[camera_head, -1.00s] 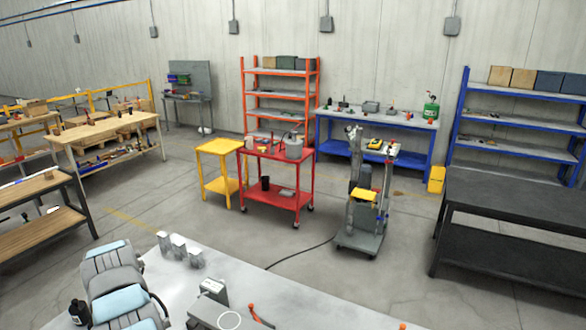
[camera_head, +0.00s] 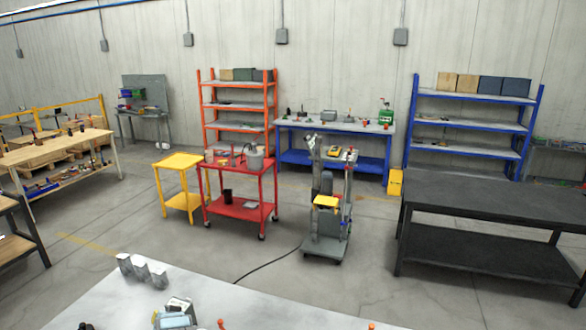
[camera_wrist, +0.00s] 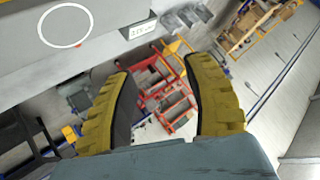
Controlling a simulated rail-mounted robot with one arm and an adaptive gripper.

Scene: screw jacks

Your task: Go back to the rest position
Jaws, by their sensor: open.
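My gripper (camera_wrist: 162,98) shows in the wrist view with its two yellow ribbed fingers apart and nothing between them. The wrist view is tilted, and the workshop floor and a red cart (camera_wrist: 172,100) show beyond the fingers. In the head view my gripper cannot be made out with certainty.
A pale worktop (camera_head: 230,310) fills the bottom of the head view, with several grey blocks (camera_head: 142,270) on it. Beyond stand a red cart (camera_head: 240,205), a yellow stand (camera_head: 178,161), a wheeled grey unit (camera_head: 325,248) and a black table (camera_head: 480,200).

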